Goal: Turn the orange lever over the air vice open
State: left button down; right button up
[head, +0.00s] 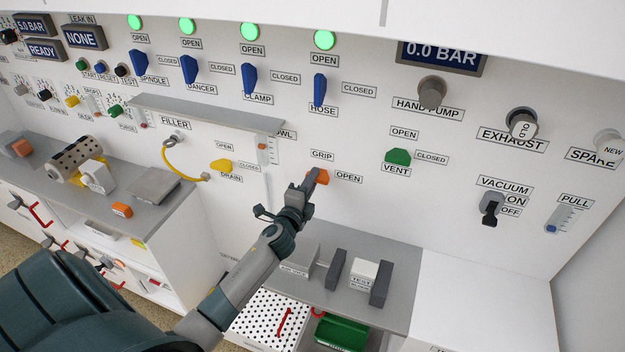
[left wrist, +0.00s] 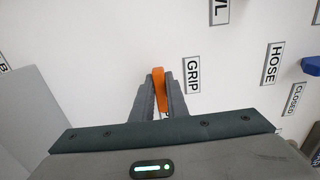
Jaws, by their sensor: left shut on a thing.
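The orange lever (head: 318,176) sits on the white panel under the GRIP label, with an OPEN label to its right. It lies roughly sideways in the head view, its right end showing past my fingers. My left gripper (head: 311,180) is shut on it. In the left wrist view the orange lever (left wrist: 158,86) stands between the two grey fingers of my left gripper (left wrist: 160,98), beside the GRIP label. The air vice (head: 354,278) is below on the grey bench, with dark upright jaws and a white block between them. My right gripper is not in view.
A green VENT lever (head: 398,157) is to the right and a yellow DRAIN lever (head: 222,165) to the left. Blue levers (head: 319,89) stand in a row above. A grey shelf (head: 206,112) juts out at upper left.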

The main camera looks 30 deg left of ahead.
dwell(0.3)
pick_arm(q)
jog(key=c, duration=1.7)
grip_release()
jog(key=shift+c, duration=0.2)
jog(key=b+v, duration=0.4)
jog(key=v, duration=1.3)
jog(key=shift+s+d, duration=0.15)
jog(key=shift+d, duration=0.05)
